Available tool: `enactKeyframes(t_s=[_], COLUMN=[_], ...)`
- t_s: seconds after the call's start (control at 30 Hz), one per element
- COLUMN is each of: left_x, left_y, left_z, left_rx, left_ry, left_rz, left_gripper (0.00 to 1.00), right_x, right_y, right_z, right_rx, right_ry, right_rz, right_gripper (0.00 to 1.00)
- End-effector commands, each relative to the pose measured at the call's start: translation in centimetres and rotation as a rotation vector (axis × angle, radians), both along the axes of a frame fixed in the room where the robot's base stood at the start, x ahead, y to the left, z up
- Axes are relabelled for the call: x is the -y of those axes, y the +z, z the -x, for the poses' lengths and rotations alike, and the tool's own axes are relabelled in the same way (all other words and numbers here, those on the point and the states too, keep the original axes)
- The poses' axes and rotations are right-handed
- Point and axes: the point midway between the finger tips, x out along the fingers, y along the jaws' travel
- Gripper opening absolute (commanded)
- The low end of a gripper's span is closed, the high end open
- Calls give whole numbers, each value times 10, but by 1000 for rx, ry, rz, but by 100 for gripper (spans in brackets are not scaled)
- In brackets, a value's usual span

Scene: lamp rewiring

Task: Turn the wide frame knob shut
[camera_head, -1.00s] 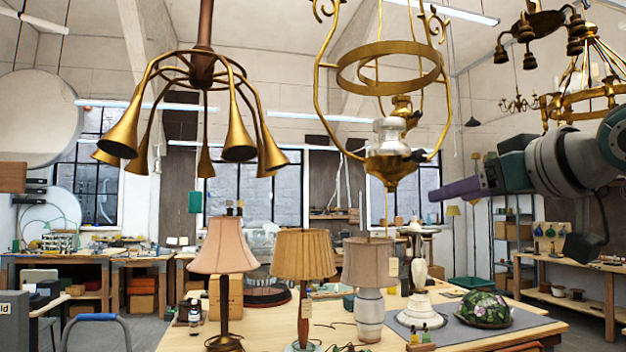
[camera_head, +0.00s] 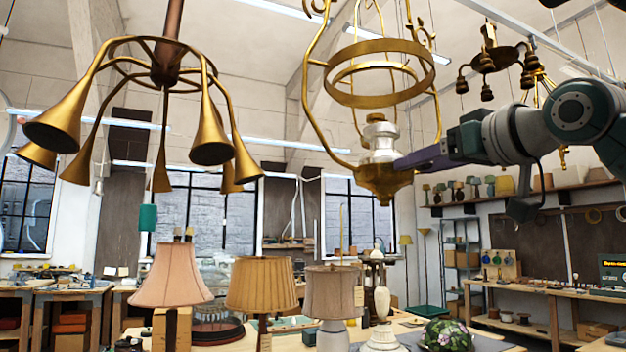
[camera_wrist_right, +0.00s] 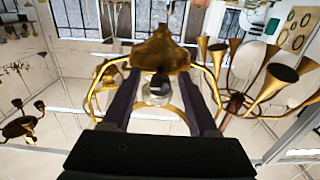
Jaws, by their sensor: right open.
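The wide brass frame (camera_head: 306,100) hangs in the upper middle of the head view, with a round brass band inside it. A silver-white burner (camera_head: 380,146) sits above its brass bowl (camera_head: 383,186). My right gripper (camera_head: 398,163) comes in from the right, its purple fingertips beside the burner and bowl. In the right wrist view, the open fingers (camera_wrist_right: 160,78) stand on either side of the burner (camera_wrist_right: 156,92), with the brass bowl (camera_wrist_right: 161,48) beyond the tips. I cannot make out the knob, or tell whether a finger touches the lamp. My left gripper is out of view.
A brass chandelier with horn-shaped arms (camera_head: 209,135) hangs to the left. A dark chandelier (camera_head: 497,59) hangs at the upper right. Shaded table lamps (camera_head: 262,284) stand below on a bench. The air between the horn chandelier and the wide frame is clear.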

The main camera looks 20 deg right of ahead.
Motion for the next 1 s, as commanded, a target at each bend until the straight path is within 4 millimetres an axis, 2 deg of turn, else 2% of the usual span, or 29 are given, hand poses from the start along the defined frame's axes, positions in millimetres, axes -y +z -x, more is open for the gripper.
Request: enactKeyframes(t_s=[0.27,0.8,1.0], left_x=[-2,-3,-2], left_y=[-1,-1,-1], left_z=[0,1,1], left_rx=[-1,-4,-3], left_ry=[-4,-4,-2], left_rz=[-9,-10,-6], left_gripper=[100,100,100], right_x=[1,0,0], right_y=[1,0,0], right_z=[1,1,1], right_rx=[0,0,0], right_ry=[-1,-1,-1], right_rz=[0,0,0], right_gripper=[60,1,0])
